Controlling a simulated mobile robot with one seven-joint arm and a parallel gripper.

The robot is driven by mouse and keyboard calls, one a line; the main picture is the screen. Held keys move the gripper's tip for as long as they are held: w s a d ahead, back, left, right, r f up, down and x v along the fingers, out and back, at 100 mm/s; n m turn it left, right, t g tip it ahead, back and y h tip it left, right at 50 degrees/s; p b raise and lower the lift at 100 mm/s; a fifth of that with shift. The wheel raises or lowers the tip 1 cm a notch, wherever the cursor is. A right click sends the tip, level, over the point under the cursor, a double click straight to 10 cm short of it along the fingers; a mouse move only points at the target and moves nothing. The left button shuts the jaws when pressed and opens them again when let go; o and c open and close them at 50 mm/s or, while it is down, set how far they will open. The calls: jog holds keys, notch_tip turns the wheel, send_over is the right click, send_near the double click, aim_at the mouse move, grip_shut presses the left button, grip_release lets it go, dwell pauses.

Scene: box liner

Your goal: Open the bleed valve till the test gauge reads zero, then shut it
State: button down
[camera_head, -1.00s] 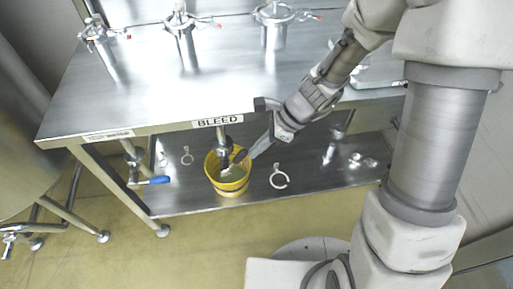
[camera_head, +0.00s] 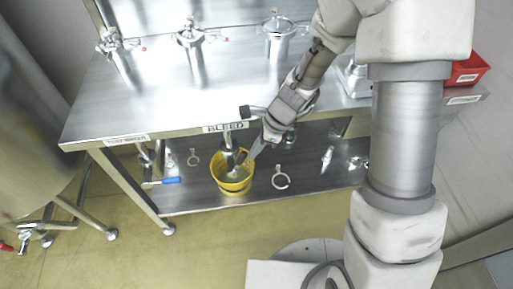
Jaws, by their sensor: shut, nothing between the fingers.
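The BLEED label (camera_head: 226,128) is on the front edge of the steel table. Below it a dark bleed valve (camera_head: 230,146) hangs on a short pipe, its outlet above a yellow bucket (camera_head: 234,187) on the lower shelf. My gripper (camera_head: 252,161) reaches down from the right, with its shut fingers beside the valve and above the bucket's rim. Whether the fingers touch the valve handle I cannot tell. No gauge dial can be read in this view.
Several steel filter housings (camera_head: 279,38) stand on the table top (camera_head: 160,92). A blue-handled valve (camera_head: 163,181) is at the lower left. A ring clamp (camera_head: 281,178) and small fittings lie on the lower shelf. A red bin (camera_head: 468,70) is at the right.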

aim_at(241, 155)
jog(key=shift+s+a+r+p, duration=0.15)
jog(key=shift+a+r+p, duration=0.1)
jog(key=shift+a+p, duration=0.35)
jog(key=shift+s+a+r+p, duration=0.1)
jog(key=shift+a+r+p, duration=0.15)
jog(key=shift+a+p, duration=0.35)
jog(key=shift+s+a+r+p, duration=0.15)
jog(key=shift+a+r+p, duration=0.1)
jog(key=shift+a+p, duration=0.35)
jog(key=shift+d+r, duration=0.2)
jog(key=shift+d, duration=0.45)
jog(key=a+p+v, duration=0.1)
jog(key=p+v, duration=0.2)
jog(key=v, duration=0.7)
jog(key=shift+s+r+p, duration=0.4)
jog(key=shift+r, duration=0.2)
jog(key=shift+d, duration=0.1)
